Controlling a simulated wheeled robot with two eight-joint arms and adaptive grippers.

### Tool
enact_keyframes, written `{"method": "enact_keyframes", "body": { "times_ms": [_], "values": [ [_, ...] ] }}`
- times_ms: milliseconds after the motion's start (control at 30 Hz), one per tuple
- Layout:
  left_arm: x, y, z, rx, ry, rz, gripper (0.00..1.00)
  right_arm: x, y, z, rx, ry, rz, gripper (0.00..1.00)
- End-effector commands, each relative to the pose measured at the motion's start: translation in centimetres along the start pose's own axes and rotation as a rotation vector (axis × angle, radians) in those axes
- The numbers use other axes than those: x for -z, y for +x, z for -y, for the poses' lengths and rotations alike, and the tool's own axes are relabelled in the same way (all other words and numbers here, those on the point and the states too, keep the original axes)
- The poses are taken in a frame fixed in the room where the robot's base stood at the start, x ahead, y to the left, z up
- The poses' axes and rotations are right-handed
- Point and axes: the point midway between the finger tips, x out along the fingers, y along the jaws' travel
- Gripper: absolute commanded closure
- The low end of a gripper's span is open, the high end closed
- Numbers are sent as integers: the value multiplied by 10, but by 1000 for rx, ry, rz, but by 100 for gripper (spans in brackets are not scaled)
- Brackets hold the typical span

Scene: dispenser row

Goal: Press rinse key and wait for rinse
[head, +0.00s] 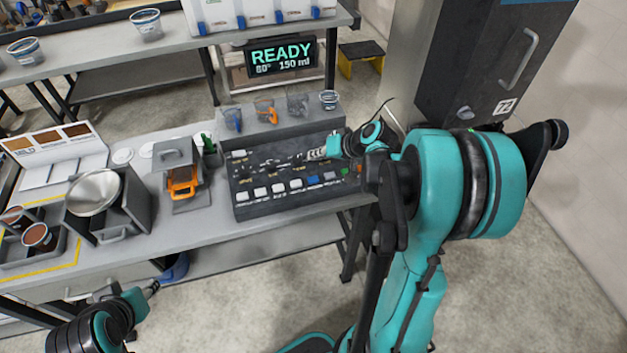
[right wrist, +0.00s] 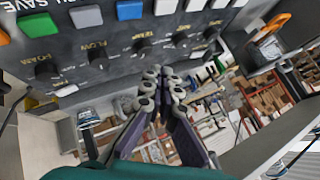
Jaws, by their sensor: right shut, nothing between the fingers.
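The dark control panel (head: 290,180) stands on the counter, with a front row of white keys, a blue key (head: 313,181), a grey key, a green key and an orange key. The key labels are too small to read in the head view, so I cannot tell which is rinse. The blue key also shows in the right wrist view (right wrist: 129,9). My right gripper (head: 312,155) is shut and empty over the panel's knobs; its closed fingers (right wrist: 163,82) show apart from the keys. My left gripper (head: 152,288) is low at the lower left, its fingers unclear.
A display (head: 281,58) behind reads READY, 80°, 150 ml. Several small cups stand on the panel's back ledge (head: 282,108). An orange-handled device (head: 182,182) and a box with a round metal lid (head: 94,193) stand left of the panel. A dark cabinet is at right.

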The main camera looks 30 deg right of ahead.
Motion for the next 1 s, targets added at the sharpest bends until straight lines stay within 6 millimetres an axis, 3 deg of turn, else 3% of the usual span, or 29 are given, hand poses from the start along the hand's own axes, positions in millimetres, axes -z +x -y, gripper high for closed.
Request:
{"method": "enact_keyframes", "body": {
  "times_ms": [500, 1000],
  "values": [
    [-34, 48, 0, 0, 0, 0, 60, -36, 50, -36, 0, 0, 0, 100],
    [-35, 50, 0, 0, 0, 0, 60, -38, 52, -38, 0, 0, 0, 100]
  ]
}}
